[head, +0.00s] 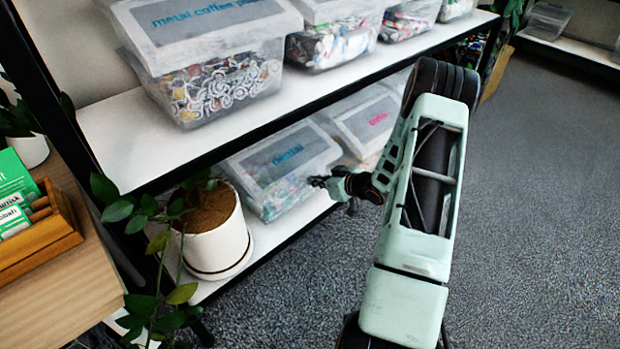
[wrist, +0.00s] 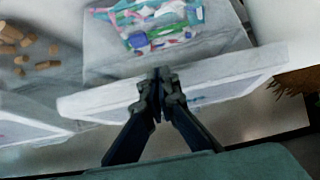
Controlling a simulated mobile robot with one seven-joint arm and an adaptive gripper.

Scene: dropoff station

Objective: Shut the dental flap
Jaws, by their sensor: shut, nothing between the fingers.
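The dental box (head: 275,190) is a clear bin on the lower shelf, with colourful items inside. Its pale flap (head: 290,152) carries the blue word "dental". In the wrist view the flap (wrist: 220,80) is a wide whitish slab across the middle, with toothbrush-like items (wrist: 155,25) showing beyond its edge. How far the flap stands open is unclear. My gripper (head: 318,182) is at the box's front right corner in the head view. In the wrist view my gripper (wrist: 160,72) is shut and empty, its tips overlapping the flap's edge; contact cannot be told.
A corks box (head: 365,125) with pink lettering stands just right of the dental box. A potted plant (head: 217,245) in a white pot stands close on the left. The upper shelf (head: 140,145) with more bins hangs above. Open grey floor (head: 540,200) lies to the right.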

